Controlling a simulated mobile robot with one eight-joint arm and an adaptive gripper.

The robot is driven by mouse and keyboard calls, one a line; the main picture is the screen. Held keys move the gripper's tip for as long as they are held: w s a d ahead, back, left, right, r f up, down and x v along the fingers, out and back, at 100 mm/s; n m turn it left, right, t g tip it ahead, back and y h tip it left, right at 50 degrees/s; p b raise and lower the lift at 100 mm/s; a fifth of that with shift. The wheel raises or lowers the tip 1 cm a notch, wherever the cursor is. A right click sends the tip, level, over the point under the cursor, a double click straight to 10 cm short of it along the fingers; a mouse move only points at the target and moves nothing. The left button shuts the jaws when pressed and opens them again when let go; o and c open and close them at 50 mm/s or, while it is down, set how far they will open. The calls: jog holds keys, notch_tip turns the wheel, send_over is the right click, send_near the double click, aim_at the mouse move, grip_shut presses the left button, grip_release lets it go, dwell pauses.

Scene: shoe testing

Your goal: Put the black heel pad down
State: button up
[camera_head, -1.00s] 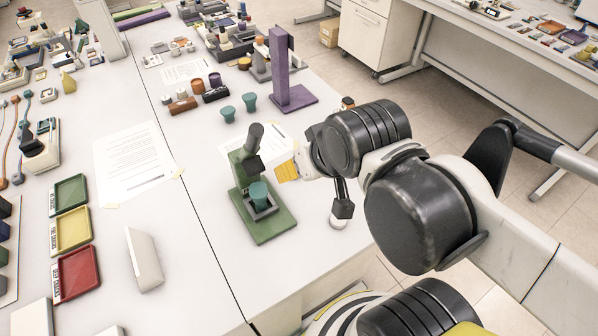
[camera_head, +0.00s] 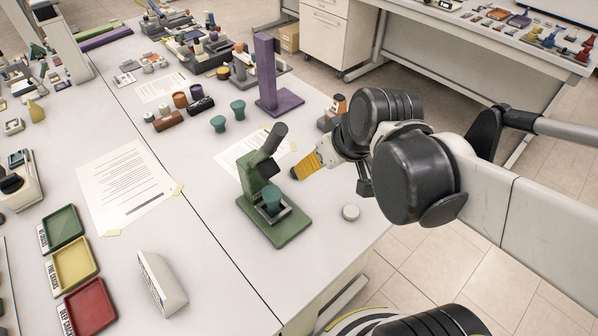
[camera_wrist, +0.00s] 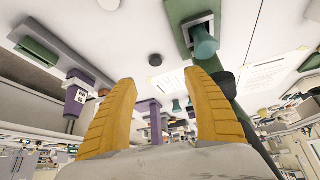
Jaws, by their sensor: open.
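My gripper (camera_head: 300,169) has yellow ribbed fingers and hangs beside the green press-like stand (camera_head: 275,227), over the table. In the wrist view its two fingers (camera_wrist: 162,82) are apart, with nothing between them. A teal piece (camera_head: 271,197) sits in the stand. I cannot single out a black heel pad with certainty; one small dark piece (camera_head: 203,105) lies by brown pieces farther back.
A purple upright stand (camera_head: 267,75) and two teal pieces (camera_head: 219,124) stand behind the green stand. Green, yellow and red trays (camera_head: 74,258) and a white wedge (camera_head: 162,283) are at left. The table is clear around the disc.

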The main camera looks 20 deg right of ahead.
jog(key=w+f+n+y, duration=0.1)
jog(key=w+f, duration=0.2)
jog(key=f, duration=0.1)
jog(key=w+f+n+b, duration=0.1)
jog(key=w+f+n, duration=0.1)
jog(key=w+f, duration=0.2)
jog(key=w+d+f+n+y, duration=0.1)
jog(key=w+f, duration=0.3)
jog(key=shift+w+n+g+y+b, duration=0.15)
jog(key=shift+n+g+y+b, duration=0.15)
jog(key=shift+g+b, duration=0.1)
jog(key=b+x, duration=0.1)
jog(key=x, duration=0.2)
jog(key=b+x, duration=0.1)
jog(key=shift+f+b, duration=0.3)
jog(key=shift+a+f, duration=0.1)
jog(key=shift+f, duration=0.15)
jog(key=c, duration=0.9)
jog(key=shift+r, duration=0.15)
